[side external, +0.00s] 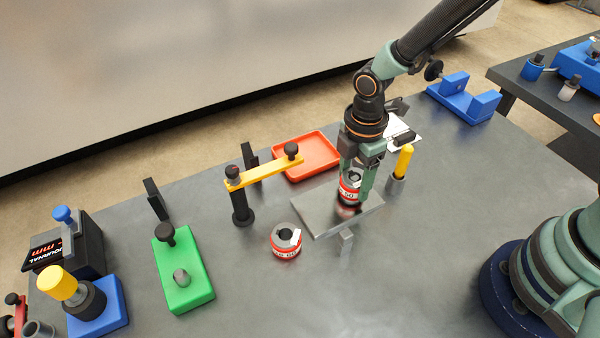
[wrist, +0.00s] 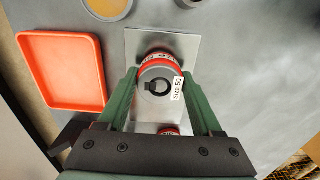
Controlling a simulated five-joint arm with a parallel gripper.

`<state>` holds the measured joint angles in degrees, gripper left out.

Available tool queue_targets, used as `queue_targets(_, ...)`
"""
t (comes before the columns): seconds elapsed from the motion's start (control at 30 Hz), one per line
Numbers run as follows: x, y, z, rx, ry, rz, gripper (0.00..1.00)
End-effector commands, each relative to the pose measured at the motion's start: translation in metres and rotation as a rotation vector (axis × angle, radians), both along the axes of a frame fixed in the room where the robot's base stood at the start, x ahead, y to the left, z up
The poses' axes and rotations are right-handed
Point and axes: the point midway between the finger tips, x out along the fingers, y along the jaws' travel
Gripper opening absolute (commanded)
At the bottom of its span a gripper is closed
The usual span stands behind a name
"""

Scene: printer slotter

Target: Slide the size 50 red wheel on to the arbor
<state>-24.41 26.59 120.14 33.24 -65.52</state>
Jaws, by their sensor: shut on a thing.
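A red-banded grey wheel (side external: 350,189) marked 50 is between the two green fingers of my gripper (side external: 357,186), which is shut on it. In the wrist view the wheel (wrist: 157,82) faces the camera, with a dark keyed bore and a white "Size 50" tag. It is over the flat grey plate (side external: 316,215); I cannot tell whether it touches the plate. A second red-banded wheel (side external: 286,241) with an open bore lies on the table left of the plate. A green base (side external: 172,257) carries a short grey peg (side external: 181,277). I cannot tell which part is the arbor.
A yellow bar (side external: 262,173) on a black post (side external: 240,205) stands left of my gripper. An orange-red tray (side external: 307,157) lies behind. A yellow-handled tool (side external: 402,162) stands close on the right. A blue cradle (side external: 464,101) is at back right. The front middle table is clear.

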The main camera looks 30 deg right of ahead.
Motion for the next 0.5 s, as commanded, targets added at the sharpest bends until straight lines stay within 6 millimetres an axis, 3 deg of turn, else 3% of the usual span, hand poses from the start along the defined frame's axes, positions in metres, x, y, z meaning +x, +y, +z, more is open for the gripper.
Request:
queue_targets(0.4, -0.0001, -0.0001, -0.0020, 0.000, 0.001, 0.000, 0.13)
queue_targets(0.43, -0.0001, -0.0001, -0.0020, 0.000, 0.000, 0.000, 0.74)
queue_targets(0.5, -0.0001, -0.0001, -0.0020, 0.000, 0.000, 0.000, 1.00)
